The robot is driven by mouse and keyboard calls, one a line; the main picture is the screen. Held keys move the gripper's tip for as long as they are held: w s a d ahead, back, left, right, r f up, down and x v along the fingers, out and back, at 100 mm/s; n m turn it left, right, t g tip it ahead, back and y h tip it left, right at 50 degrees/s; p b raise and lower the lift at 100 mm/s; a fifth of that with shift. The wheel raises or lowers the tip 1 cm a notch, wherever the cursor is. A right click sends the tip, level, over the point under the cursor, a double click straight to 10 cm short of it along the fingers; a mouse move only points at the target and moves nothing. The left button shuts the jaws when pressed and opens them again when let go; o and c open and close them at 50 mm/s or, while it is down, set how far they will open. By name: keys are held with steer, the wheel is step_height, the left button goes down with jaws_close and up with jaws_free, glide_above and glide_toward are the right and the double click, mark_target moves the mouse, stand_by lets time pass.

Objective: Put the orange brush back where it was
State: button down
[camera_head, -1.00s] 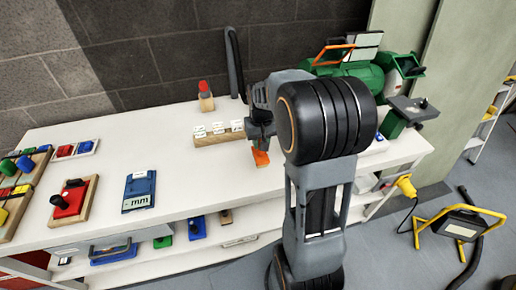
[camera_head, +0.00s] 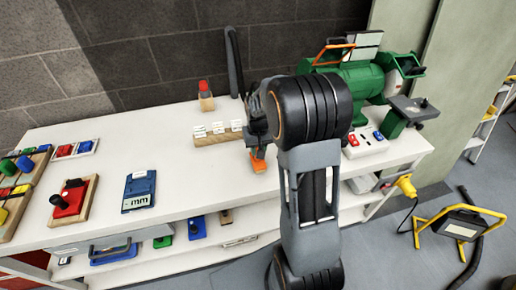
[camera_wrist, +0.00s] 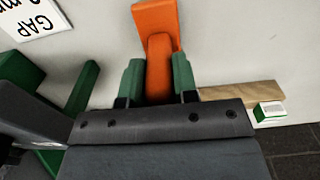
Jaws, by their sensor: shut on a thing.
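My gripper (camera_wrist: 158,82) is shut on the orange brush (camera_wrist: 157,45), with its green-padded fingers on either side of the narrow orange part. The brush's wider flat end points away from the gripper over the pale worktop. In the head view the brush (camera_head: 257,165) shows below my gripper (camera_head: 257,150), at the right end of the wooden block with white labels (camera_head: 208,141). I cannot tell whether the brush touches the worktop.
The white bench (camera_head: 165,178) has free room left of the brush. A red-topped wooden block (camera_head: 206,97) stands behind. A blue mm gauge (camera_head: 139,190) lies left.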

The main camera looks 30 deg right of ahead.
steer(key=c, duration=0.9)
jaws_free()
steer(key=shift+f, duration=0.1)
step_height(320, 180, up, 12)
steer(key=shift+s+p, duration=0.1)
steer(key=shift+p, duration=0.25)
steer(key=s+a+t, duration=0.1)
steer(key=s+a, duration=0.2)
steer(key=s, duration=0.2)
steer(key=s+a+n+t, duration=0.1)
steer(key=s+a, duration=0.2)
steer(key=s, duration=0.2)
steer(key=s+a+n+t, duration=0.1)
steer(key=s+a, duration=0.2)
steer(key=s, duration=0.2)
steer(key=shift+s+a, duration=0.3)
steer(key=shift+a, duration=0.05)
